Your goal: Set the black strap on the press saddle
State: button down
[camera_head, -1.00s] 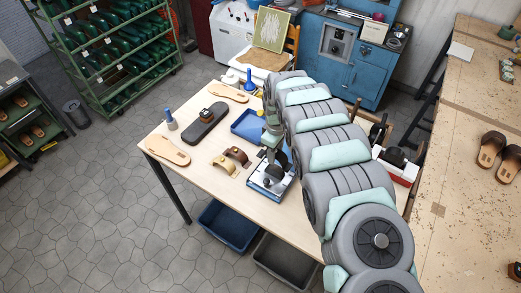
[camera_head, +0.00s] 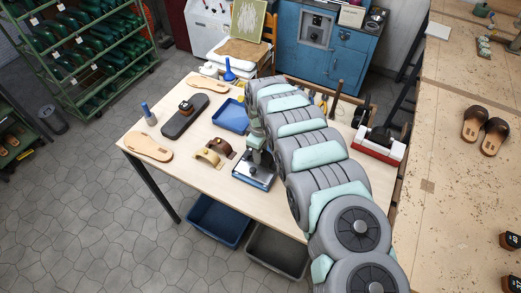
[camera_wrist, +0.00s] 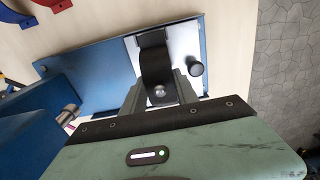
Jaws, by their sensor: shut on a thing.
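The black strap (camera_wrist: 154,66) shows in the wrist view as an arched dark band with a shiny round stud. My gripper (camera_wrist: 161,92) is shut on it, a finger on each side. The strap is above or against the pale plate of the blue press (camera_wrist: 90,76); I cannot tell whether it touches. The saddle is not clearly distinguishable beneath it. In the head view, the press (camera_head: 250,178) stands on the pale table, with my gripper (camera_head: 259,152) low over it. My arm and gripper largely hide the strap there.
A tan strap (camera_head: 208,157) and a brown strap (camera_head: 223,147) lie left of the press. A dark sole-shaped block (camera_head: 184,116), a blue tray (camera_head: 231,115) and a tan sole (camera_head: 148,146) are farther left. A short dark knob (camera_wrist: 196,68) stands close beside the right finger.

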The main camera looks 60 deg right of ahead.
jog(key=shift+f, duration=0.35)
jog(key=shift+f, duration=0.3)
dwell(0.4)
jog(key=shift+c, duration=2.3)
grip_release()
jog(key=shift+r, duration=0.1)
jog(key=shift+a+r+p, duration=0.1)
jog(key=shift+r+p, duration=0.7)
jog(key=shift+r, duration=0.5)
jog(key=shift+r+p, duration=1.15)
jog(key=shift+r, duration=1.05)
